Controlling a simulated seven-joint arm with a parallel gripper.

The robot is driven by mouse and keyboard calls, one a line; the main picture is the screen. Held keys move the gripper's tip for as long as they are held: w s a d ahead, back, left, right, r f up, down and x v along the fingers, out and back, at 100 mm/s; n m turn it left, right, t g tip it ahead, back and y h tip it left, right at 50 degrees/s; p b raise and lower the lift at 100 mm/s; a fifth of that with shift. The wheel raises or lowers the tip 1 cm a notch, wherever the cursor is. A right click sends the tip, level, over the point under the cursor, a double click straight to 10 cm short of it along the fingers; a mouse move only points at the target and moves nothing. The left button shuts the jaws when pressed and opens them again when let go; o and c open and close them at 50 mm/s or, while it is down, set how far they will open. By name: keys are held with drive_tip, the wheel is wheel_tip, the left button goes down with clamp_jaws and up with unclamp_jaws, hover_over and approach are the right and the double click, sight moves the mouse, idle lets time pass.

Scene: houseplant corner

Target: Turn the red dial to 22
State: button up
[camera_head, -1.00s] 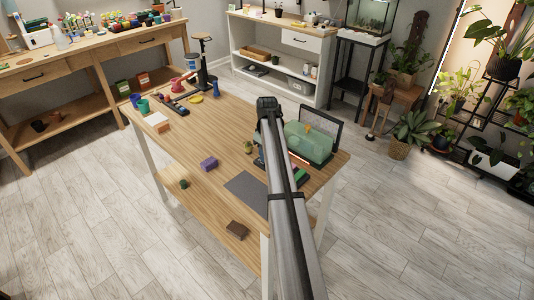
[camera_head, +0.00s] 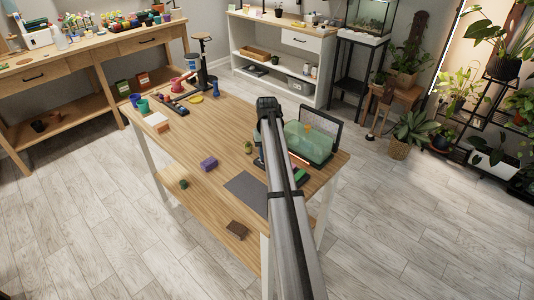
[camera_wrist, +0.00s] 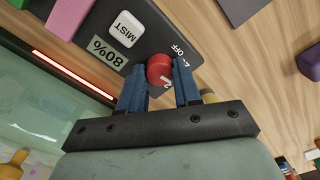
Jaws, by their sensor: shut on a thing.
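In the wrist view the red dial (camera_wrist: 160,68) sits on a dark control panel (camera_wrist: 140,52), with the lettering OFF beside it and a partly hidden white mark near its lower edge. The number it points to cannot be read. My gripper (camera_wrist: 160,80) has its two blue fingers on either side of the dial and is shut on it. In the head view my arm hides the dial and the fingers.
A purple block (camera_head: 209,163) and a grey mat (camera_head: 246,189) lie on the table (camera_head: 205,125).

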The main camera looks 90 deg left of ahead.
idle(0.3)
drive_tip(key=o, duration=1.1)
drive_tip(key=shift+c, duration=0.2)
wheel_tip(320, 180, up, 14)
drive_tip(key=shift+f, duration=0.1)
